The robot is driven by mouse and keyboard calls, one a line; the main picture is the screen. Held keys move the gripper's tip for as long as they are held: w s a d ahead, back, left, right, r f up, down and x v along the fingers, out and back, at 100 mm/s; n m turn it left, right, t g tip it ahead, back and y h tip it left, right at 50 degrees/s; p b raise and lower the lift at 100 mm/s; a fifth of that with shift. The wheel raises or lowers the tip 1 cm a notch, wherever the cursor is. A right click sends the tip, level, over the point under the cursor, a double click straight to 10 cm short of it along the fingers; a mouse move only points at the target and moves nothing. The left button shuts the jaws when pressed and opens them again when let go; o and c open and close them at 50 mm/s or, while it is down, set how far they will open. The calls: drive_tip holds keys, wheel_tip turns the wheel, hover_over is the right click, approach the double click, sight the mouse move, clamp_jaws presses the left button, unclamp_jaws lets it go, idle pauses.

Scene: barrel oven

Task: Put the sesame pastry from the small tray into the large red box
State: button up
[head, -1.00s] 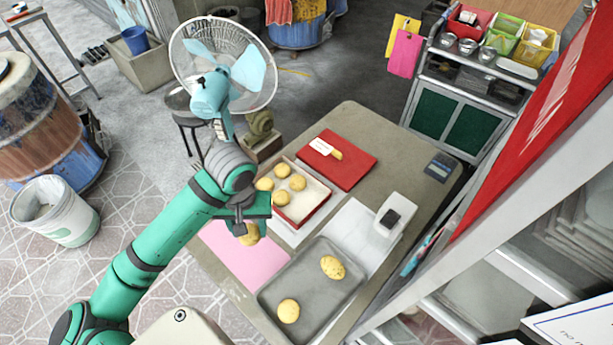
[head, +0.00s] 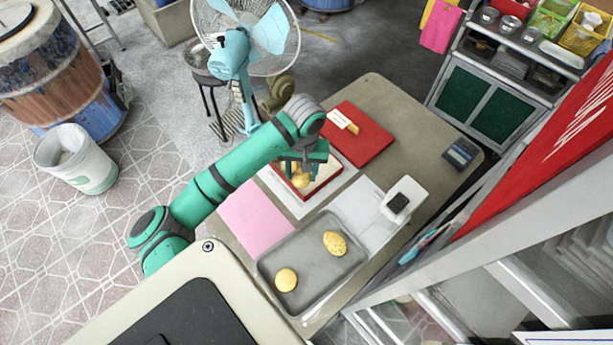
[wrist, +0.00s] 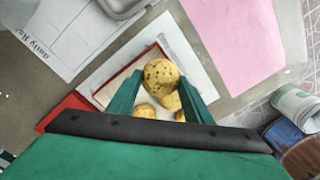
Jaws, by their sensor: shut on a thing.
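My gripper (head: 302,170) is shut on a speckled sesame pastry (wrist: 161,76), which shows between the two green fingers in the wrist view. The gripper is over the red box (head: 322,190), which has red walls and a pale inside. Plain pastries (wrist: 145,111) lie in the box below the held one, partly hidden by the fingers and the held pastry. I cannot tell how high the held pastry is above the box floor. The grey tray (head: 312,268) holds another speckled pastry (head: 335,243) and a plain one (head: 286,279).
A flat red item (head: 362,138) with a small label lies behind the box. A pink sheet (head: 253,217) lies left of the grey tray. A white device with a dark top (head: 404,199) stands to the right. A fan (head: 236,55) stands behind the table.

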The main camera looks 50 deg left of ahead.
sight(306, 178)
drive_tip(key=shift+w+f, duration=0.9)
drive_tip(key=shift+f, duration=0.2)
drive_tip(key=shift+w+f, duration=0.15)
drive_tip(key=shift+f, duration=1.55)
drive_tip(key=o, duration=0.7)
drive_tip(key=shift+f, duration=0.1)
drive_tip(key=shift+o, duration=0.3)
drive_tip(key=shift+a, duration=0.1)
drive_tip(key=r, duration=1.2)
drive_tip(key=shift+w+d+r, duration=0.15)
drive_tip(key=shift+d, duration=0.05)
